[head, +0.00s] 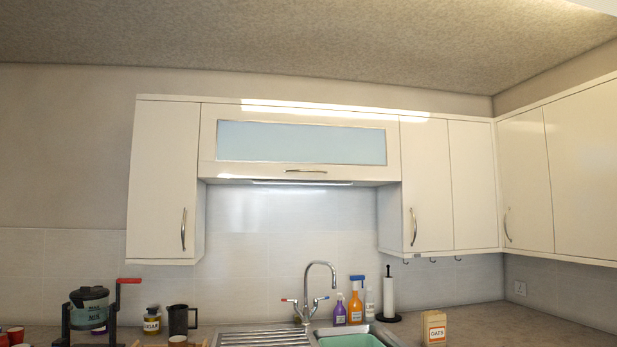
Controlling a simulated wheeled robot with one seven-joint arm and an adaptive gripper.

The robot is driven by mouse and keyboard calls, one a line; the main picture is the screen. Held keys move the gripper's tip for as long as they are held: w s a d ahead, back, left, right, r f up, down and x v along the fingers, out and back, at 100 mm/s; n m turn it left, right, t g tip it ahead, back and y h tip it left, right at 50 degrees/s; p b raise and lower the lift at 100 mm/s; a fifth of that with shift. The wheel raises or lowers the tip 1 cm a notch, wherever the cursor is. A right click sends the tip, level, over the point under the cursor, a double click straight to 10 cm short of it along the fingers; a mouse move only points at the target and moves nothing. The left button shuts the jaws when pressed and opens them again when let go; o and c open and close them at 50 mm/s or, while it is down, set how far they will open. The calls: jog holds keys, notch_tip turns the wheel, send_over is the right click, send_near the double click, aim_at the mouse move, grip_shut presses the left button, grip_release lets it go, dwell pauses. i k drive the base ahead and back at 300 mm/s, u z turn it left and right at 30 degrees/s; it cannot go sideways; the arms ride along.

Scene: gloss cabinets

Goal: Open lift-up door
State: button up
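The lift-up door (228,174) is the wide, low cabinet front above the sink, white with a pale blue glass panel (300,142). It looks closed, flush with the cabinets on both sides. Its curved metal handle (306,171) lies horizontally at the middle of its lower edge. My gripper does not show in the head view, so its place relative to the door and handle cannot be seen.
Tall white cabinets stand left (160,180) and right (425,180) of the door. Below are a tap (320,266), spray bottle (356,300), paper towel roll (388,297) and oats box (434,327). The space just below the door is clear.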

aim_at(237, 141)
jog(key=i, duration=1.45)
